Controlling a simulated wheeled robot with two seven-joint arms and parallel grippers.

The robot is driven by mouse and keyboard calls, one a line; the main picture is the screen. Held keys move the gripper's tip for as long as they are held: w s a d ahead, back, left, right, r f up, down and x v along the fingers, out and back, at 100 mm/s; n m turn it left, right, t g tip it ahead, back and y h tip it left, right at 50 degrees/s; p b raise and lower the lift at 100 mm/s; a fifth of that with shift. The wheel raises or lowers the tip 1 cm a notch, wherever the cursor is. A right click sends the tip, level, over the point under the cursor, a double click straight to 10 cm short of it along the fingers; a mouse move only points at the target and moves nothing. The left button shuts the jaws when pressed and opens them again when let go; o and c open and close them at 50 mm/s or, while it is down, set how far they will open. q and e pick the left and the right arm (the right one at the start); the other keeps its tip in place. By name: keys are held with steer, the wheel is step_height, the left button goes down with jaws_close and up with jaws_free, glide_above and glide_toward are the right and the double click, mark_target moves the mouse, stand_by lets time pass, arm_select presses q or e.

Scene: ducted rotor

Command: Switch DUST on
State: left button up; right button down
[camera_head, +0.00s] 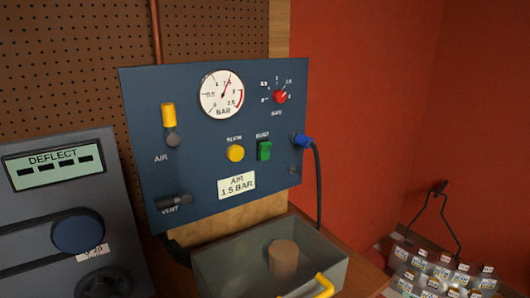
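A dark blue panel (200,190) stands upright against the pegboard. I cannot tell which way the rocker is pressed. A yellow round button (235,153) sits just left of it, with its own small label. Neither of my grippers shows in the head view, and nothing covers the green switch.
The panel also carries a pressure gauge (222,94), a red knob (281,96), a yellow AIR lever (169,115) and a VENT valve (174,202). A blue plug (301,140) with a black cable is at right. A DEFLECT unit (55,195) stands left.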

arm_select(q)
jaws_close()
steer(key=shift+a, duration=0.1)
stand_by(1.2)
